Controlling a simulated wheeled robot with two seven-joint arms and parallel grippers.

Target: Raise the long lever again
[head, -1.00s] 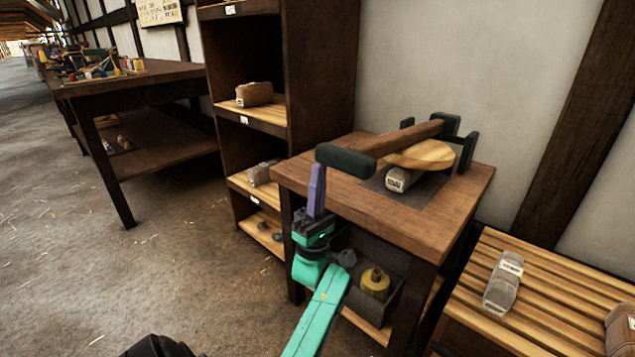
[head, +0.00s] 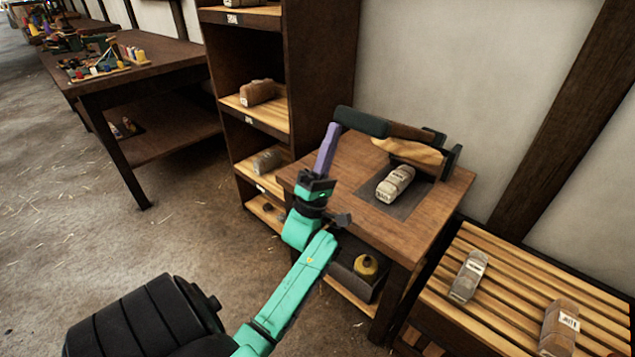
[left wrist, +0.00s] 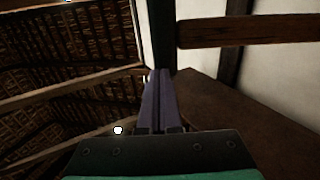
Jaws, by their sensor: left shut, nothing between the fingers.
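The long lever (head: 401,131) is a brown wooden bar with a dark green grip (head: 361,122) at its near left end. It stands raised and tilted up over the small wooden table, hinged at dark brackets (head: 452,161) at the back right. A pale wooden press board (head: 409,151) hangs under it. A grey wrapped bundle (head: 394,184) with a label lies below on a dark plate. My left gripper (head: 332,130) has purple fingers, shut and empty, with their tips just under the lever's grip. The fingers also show together in the left wrist view (left wrist: 156,100). My right gripper is not in view.
A slatted bench (head: 437,303) at the right holds wrapped bundles. A tall shelf (head: 320,80) stands behind the table's left. A crate with a yellow-topped thing (head: 366,266) sits under the tabletop. Open floor lies at the left.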

